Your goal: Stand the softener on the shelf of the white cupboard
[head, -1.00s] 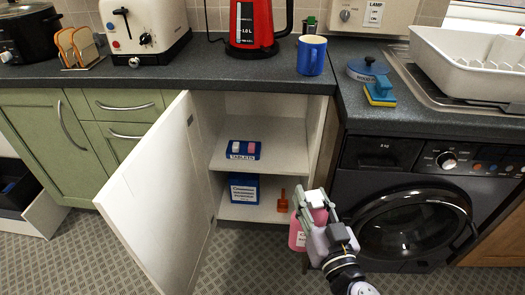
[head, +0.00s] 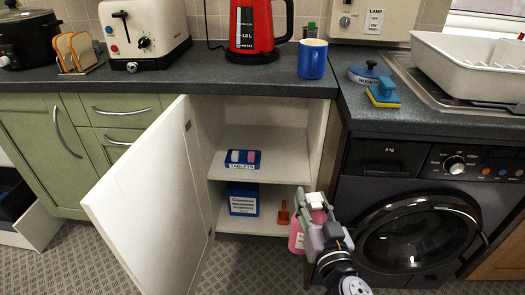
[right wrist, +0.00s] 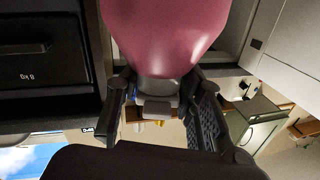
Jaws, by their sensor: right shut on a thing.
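The softener is a pink bottle (head: 297,238), upright or nearly so, in front of the right side of the open white cupboard. My right gripper (head: 314,205) is shut on it near its top and partly hides it. In the right wrist view the pink body (right wrist: 165,38) fills the top, and the gripper's fingers (right wrist: 160,108) are on either side of its pale neck. The cupboard shelf (head: 286,167) is above the bottle's level in the head view. The white door (head: 145,200) stands wide open to the left. My left gripper is not in view.
A blue tablets box (head: 242,166) stands on the shelf's left part; the right part is clear. The washing machine (head: 420,225) is close on the right. The worktop (head: 200,80) overhangs the cupboard.

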